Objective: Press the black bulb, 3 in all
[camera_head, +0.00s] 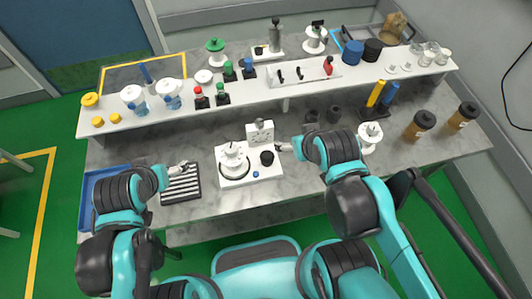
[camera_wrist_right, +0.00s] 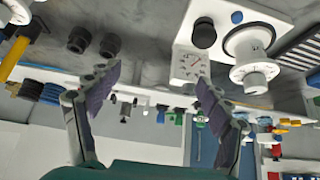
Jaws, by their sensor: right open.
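The black bulb (camera_head: 267,158) sits upright on the right part of a white device base (camera_head: 237,180), beside a white stacked dial unit (camera_head: 233,160) and in front of a square gauge (camera_head: 259,133). In the right wrist view the black bulb (camera_wrist_right: 204,35) is uncovered, near the gauge (camera_wrist_right: 190,65). My right gripper (camera_head: 281,148) is just right of the bulb, apart from it. In the wrist view its fingers (camera_wrist_right: 158,82) are spread with nothing between them. My left gripper (camera_head: 184,165) is near the striped black rack (camera_head: 181,184); its fingers are too small to judge.
A blue knob (camera_head: 256,174) is on the same base. A raised white shelf (camera_head: 283,88) with several bottles and valves runs behind. The counter in front is clear.

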